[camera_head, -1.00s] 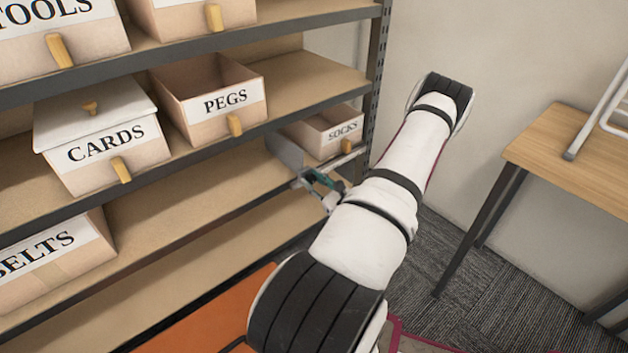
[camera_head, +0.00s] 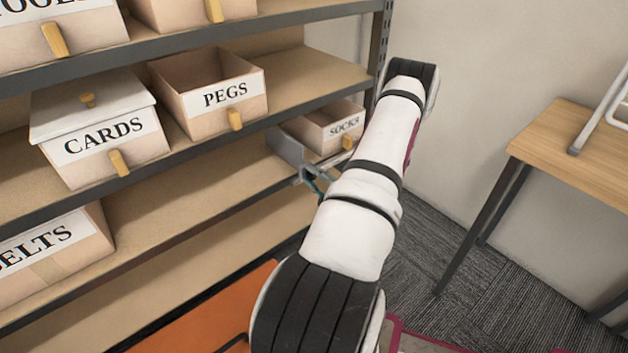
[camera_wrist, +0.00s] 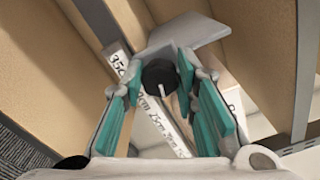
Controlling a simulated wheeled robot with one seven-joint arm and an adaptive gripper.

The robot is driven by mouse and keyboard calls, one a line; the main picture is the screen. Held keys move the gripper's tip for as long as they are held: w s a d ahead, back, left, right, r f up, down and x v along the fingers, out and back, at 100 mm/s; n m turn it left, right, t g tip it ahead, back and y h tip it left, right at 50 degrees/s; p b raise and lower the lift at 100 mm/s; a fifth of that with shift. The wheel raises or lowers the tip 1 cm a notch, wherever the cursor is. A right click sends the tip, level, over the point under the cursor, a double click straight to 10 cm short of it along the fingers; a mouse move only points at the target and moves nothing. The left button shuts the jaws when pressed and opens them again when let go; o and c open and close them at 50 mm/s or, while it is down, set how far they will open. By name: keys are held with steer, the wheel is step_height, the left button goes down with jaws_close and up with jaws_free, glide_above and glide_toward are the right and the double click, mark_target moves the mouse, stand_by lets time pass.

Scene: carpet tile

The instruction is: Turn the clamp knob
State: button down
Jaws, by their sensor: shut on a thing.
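The clamp has a grey jaw plate (camera_head: 285,147) at the shelf's front edge in the head view. In the wrist view its grey plate (camera_wrist: 190,33) stands at the top, and a pale bar with a printed centimetre scale (camera_wrist: 167,121) runs downward. The round black clamp knob (camera_wrist: 157,75) bears a short white line. My gripper (camera_wrist: 159,80) has its teal-padded fingers on either side of the knob and is shut on it. In the head view my gripper (camera_head: 316,180) is largely hidden behind my white arm.
An open box labelled SOCKS (camera_head: 326,128) sits close behind the clamp. A wooden table (camera_head: 570,150) stands at right.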

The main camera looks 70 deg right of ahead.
steer(key=shift+f+n+b, duration=0.2)
steer(key=shift+n+b, duration=0.85)
steer(key=shift+n, duration=1.25)
steer(key=c, duration=1.3)
jaws_free()
steer(key=shift+s+r, duration=0.1)
steer(key=shift+s, duration=0.05)
steer(key=v, duration=1.2)
